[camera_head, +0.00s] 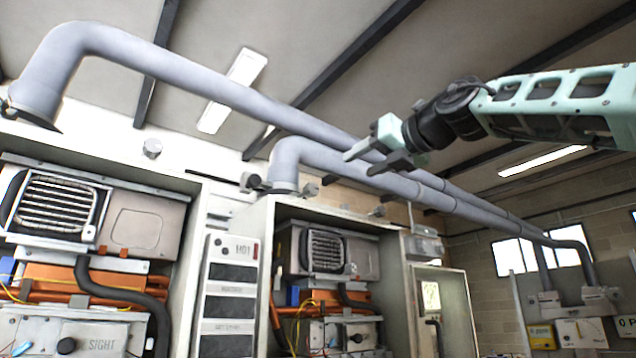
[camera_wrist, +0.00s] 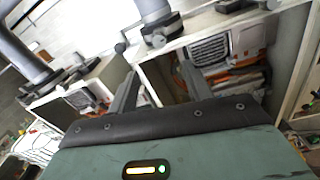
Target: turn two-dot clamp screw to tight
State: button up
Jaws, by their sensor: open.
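My gripper (camera_head: 358,163) is raised in front of the grey flue pipes, jaws apart and empty. In the wrist view my gripper (camera_wrist: 158,72) has its two fingers spread toward the middle heater's cabinet. A clamp screw knob (camera_head: 249,182) sits left of the middle pipe's lower end and another knob (camera_head: 308,190) sits to its right. A round pale knob (camera_head: 153,147) stands above the left cabinet. In the wrist view a dark knob (camera_wrist: 121,47) sits beside a pipe collar (camera_wrist: 160,34). The dot marks are too small to read, so I cannot tell which is the two-dot screw.
Long grey pipes (camera_head: 230,90) run along under the ceiling. The left heater (camera_head: 148,220) and middle heater (camera_head: 360,258) stand open-fronted in cabinets, with a labelled panel (camera_head: 228,290) between them. A small box (camera_head: 425,245) juts out right of the middle cabinet. Air around my gripper looks clear.

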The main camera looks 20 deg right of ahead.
aim_at(314, 187)
jog(key=p+x, duration=0.8)
jog(key=x, duration=0.6)
jog(key=shift+a+r, duration=0.1)
jog(key=shift+w+a, duration=0.3)
jog(key=shift+w, duration=0.35)
jog(key=c, duration=1)
